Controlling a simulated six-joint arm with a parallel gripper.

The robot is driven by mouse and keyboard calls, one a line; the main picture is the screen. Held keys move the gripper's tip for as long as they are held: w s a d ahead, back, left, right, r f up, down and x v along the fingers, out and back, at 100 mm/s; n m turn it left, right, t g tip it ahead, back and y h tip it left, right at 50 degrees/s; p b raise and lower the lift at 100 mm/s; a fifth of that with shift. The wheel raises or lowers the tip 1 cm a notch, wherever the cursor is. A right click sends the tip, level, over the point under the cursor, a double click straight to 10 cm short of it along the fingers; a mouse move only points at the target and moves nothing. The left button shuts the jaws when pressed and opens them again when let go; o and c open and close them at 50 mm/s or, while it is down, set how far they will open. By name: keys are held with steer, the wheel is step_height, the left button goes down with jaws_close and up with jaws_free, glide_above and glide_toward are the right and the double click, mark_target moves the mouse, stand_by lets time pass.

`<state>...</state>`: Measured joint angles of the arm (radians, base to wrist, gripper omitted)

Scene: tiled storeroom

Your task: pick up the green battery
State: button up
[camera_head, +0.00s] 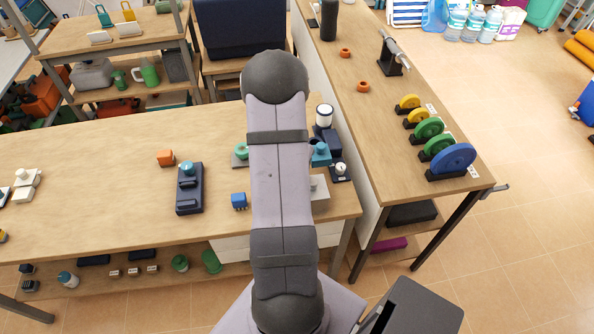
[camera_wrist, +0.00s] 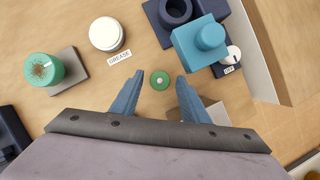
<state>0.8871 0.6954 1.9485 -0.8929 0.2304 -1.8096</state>
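In the wrist view, a small round green thing with a pale centre (camera_wrist: 160,84), which looks like the green battery seen end-on, stands on the wooden tabletop. My gripper (camera_wrist: 159,75) is open, with its two blue fingers on the left and right of the battery. A gap shows on each side, and I see no contact. The height of the fingertips above the table is hard to tell. In the head view, my arm hides the gripper and the battery.
A white jar (camera_wrist: 104,34) labelled GREASE and a green bristled cylinder (camera_wrist: 43,69) stand to the left. A teal block (camera_wrist: 200,43) and a switch marked OFF (camera_wrist: 233,54) are close on the right. A grey block (camera_wrist: 187,112) lies partly under the right finger.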

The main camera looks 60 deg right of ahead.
jaws_close()
step_height(320, 180, up, 10)
steer(key=p, duration=0.4)
